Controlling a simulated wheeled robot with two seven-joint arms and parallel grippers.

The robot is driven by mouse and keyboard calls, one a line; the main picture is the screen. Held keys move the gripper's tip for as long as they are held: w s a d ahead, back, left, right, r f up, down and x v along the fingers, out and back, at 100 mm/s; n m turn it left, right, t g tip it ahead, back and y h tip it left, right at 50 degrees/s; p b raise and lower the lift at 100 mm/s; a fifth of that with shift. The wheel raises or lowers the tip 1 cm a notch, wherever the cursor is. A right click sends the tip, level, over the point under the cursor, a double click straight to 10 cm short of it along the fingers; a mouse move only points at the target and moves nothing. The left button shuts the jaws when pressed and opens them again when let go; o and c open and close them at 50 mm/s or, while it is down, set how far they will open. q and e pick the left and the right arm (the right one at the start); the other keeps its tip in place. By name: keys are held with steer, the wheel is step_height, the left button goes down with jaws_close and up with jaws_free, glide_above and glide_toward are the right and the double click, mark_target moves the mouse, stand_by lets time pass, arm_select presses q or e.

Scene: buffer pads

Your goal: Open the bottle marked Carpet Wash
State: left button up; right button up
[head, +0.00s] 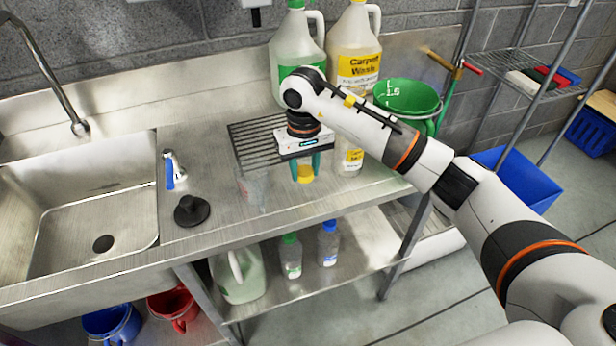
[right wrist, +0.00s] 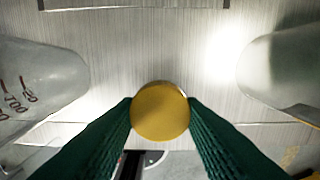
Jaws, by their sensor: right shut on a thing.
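The large pale jug marked Carpet Wash (head: 357,62), with a yellow label, stands upright at the back of the steel counter. Its top is cut off by the frame edge. My right gripper (head: 305,168) is in front of it, low over the counter's front part. Its green fingers are shut on a round yellow cap (right wrist: 160,111), seen from above in the right wrist view. I cannot tell whether the cap sits on anything. A smaller bottle with a yellow label (head: 349,158) stands just right of the gripper, partly behind my arm. My left gripper is not in view.
A clear measuring cup (head: 252,188) stands left of the gripper. A green-labelled jug (head: 296,52) and a green bucket (head: 408,97) stand behind. A black stopper (head: 192,210) lies near the sink (head: 85,205). Several bottles stand on the lower shelf (head: 315,275).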

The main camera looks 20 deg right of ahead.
mark_target(305, 172)
step_height(305, 172, down, 4)
steer(key=shift+r+p, duration=0.15)
steer(key=shift+p, duration=0.15)
steer(key=shift+f, duration=0.25)
steer(key=o, duration=1.1)
steer(key=shift+r, duration=0.1)
